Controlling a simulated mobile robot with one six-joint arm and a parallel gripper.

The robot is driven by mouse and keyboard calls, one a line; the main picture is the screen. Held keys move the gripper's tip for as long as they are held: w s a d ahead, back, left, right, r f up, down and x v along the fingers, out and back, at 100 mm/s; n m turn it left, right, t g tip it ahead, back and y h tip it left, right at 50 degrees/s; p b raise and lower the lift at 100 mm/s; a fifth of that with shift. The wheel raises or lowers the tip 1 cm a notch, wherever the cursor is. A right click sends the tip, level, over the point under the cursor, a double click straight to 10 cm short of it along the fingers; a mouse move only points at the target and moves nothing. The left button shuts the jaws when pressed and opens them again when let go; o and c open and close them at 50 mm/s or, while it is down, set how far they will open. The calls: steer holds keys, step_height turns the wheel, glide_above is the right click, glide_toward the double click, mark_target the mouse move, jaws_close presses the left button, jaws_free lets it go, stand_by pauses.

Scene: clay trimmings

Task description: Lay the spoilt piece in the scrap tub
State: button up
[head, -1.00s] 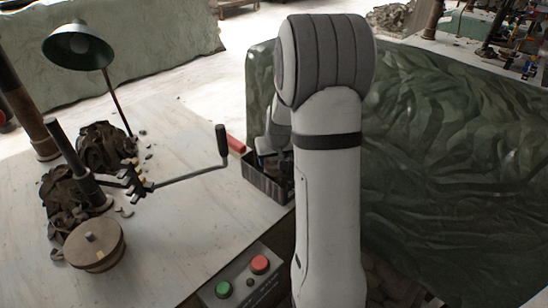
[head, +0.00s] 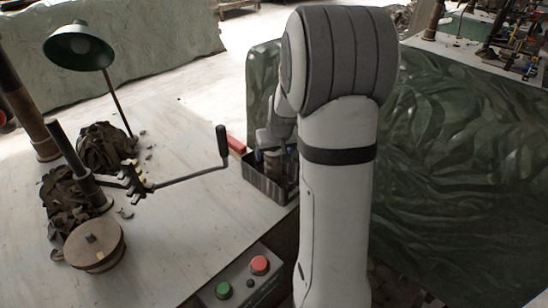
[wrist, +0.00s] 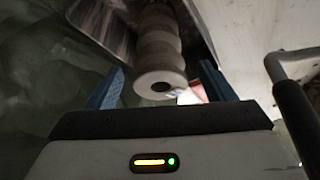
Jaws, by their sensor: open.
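A pale, ringed, turned piece with a round hole in its end (wrist: 158,52) shows in the wrist view; I take it for the spoilt piece. My gripper (wrist: 162,72) is open, with one blue finger on each side of the piece and a visible gap to both. In the head view my gripper (head: 268,157) is low at a dark, rectangular, open-topped metal tub (head: 262,184), partly behind my arm. I cannot tell whether this is the scrap tub. The piece cannot be made out clearly in the head view.
A black-handled crank (head: 222,146) reaches close to the tub's left side, and a red block (head: 237,145) lies behind it. A button box (head: 243,283) sits in front. Left are clay trimmings (head: 70,207), a round wooden block (head: 95,250) and a green lamp (head: 78,46).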

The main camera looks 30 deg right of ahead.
steer(key=v, duration=0.7)
steer(key=s+a+r+n+g, duration=0.1)
steer(key=s+a, duration=0.6)
steer(key=s, duration=0.4)
steer(key=s+a+r+n, duration=0.1)
steer(key=s+a, duration=0.7)
steer(key=s, duration=0.3)
steer(key=shift+s+r+g+y, duration=0.2)
steer(key=shift+g+y, duration=0.2)
